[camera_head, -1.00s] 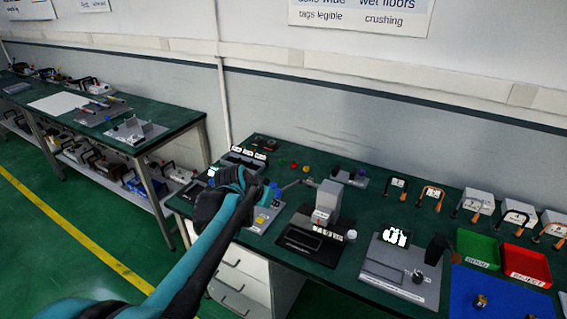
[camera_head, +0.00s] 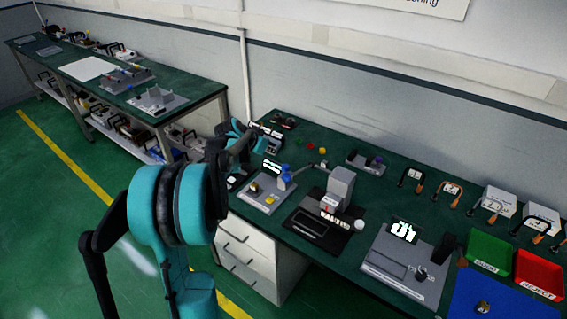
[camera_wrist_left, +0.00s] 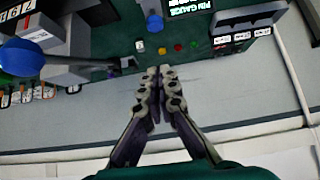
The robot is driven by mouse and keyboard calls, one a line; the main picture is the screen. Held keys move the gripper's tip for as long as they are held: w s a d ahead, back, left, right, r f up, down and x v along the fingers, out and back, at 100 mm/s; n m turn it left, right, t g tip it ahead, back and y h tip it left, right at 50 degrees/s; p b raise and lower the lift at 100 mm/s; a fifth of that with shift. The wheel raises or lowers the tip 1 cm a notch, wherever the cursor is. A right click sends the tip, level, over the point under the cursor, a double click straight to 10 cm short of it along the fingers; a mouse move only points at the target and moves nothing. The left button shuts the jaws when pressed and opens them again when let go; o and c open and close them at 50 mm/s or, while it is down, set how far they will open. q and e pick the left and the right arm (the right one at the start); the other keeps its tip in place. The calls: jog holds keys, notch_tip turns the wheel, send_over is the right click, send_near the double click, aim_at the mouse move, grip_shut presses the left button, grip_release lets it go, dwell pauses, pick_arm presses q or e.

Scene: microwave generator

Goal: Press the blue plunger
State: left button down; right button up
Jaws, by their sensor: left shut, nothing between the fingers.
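The blue plunger (camera_head: 285,178) stands on a grey station with a lit display near the left end of the green bench. In the left wrist view a blue knob (camera_wrist_left: 155,23) beside the lit display appears to be the same plunger. My left gripper (camera_wrist_left: 158,72) is shut and empty, its fingertips apart from this knob. In the head view my left gripper (camera_head: 243,140) is at the bench's left end, left of and behind the plunger; its fingertips are hard to make out. My right gripper is in neither view.
A grey press (camera_head: 338,190) stands right of the plunger station. A larger blue ball (camera_wrist_left: 20,57) is close at the left of the wrist view. Small coloured buttons (camera_wrist_left: 178,47) lie near the fingertips. Green (camera_head: 490,248) and red bins (camera_head: 540,270) stand farther right.

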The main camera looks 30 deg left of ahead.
pick_arm(q)
jog(key=shift+s+r, duration=0.1)
jog(key=shift+s, duration=0.05)
jog(key=b, duration=0.2)
send_over(287, 165)
jog(key=s, duration=0.3)
notch_tip(287, 165, down, 7)
jog(key=f, duration=0.2)
jog(key=b, duration=0.1)
jog(key=shift+w+a+f, duration=0.2)
jog(key=shift+a+f, duration=0.05)
jog(key=shift+f, duration=0.85)
